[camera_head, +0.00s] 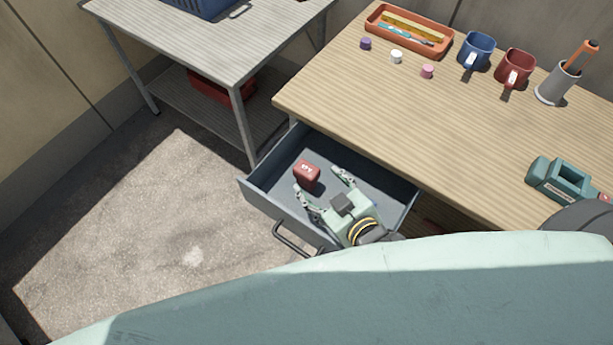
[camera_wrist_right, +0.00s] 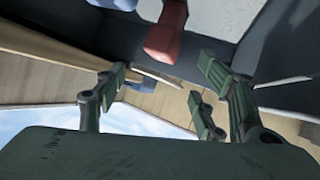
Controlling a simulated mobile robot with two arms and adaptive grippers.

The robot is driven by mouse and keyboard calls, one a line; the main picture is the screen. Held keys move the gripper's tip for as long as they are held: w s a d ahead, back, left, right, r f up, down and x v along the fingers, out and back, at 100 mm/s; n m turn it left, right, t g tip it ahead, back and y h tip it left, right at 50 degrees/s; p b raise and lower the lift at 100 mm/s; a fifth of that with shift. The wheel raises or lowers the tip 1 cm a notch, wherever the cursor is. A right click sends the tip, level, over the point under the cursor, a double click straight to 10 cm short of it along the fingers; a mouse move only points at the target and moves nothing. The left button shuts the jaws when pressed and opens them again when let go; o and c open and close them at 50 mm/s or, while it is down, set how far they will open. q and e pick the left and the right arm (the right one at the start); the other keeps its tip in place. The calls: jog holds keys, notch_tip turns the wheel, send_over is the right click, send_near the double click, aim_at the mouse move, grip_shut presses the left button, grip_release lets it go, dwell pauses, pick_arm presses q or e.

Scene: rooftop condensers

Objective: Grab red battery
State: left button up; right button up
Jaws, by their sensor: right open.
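The red battery (camera_head: 307,176) is in the open drawer (camera_head: 258,196) below the wooden table, towards the drawer's left side. My right gripper (camera_head: 322,180) is over the drawer, open and empty, with its fingers pointing towards the battery. The battery lies just beyond and near the left finger; whether they touch is hard to tell. In the right wrist view the battery (camera_wrist_right: 164,38) shows at the top, ahead of the open fingers (camera_wrist_right: 165,85) and not between them. My left gripper is not in view.
The wooden table (camera_head: 400,120) holds an orange tray (camera_head: 440,47), a blue mug (camera_head: 477,50), a red mug (camera_head: 515,68), a pen cup (camera_head: 558,84) and a teal tool (camera_head: 563,180). A metal table (camera_head: 215,45) stands at left. Drawer walls surround my right gripper.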

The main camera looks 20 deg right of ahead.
aim_at(311, 175)
jog(key=shift+w+f, duration=0.2)
jog(key=shift+f, duration=0.45)
jog(key=x, duration=0.7)
jog(key=shift+r, duration=0.1)
jog(key=shift+c, duration=0.5)
jog(key=c, duration=0.9)
jog(key=shift+s, duration=0.15)
grip_shut()
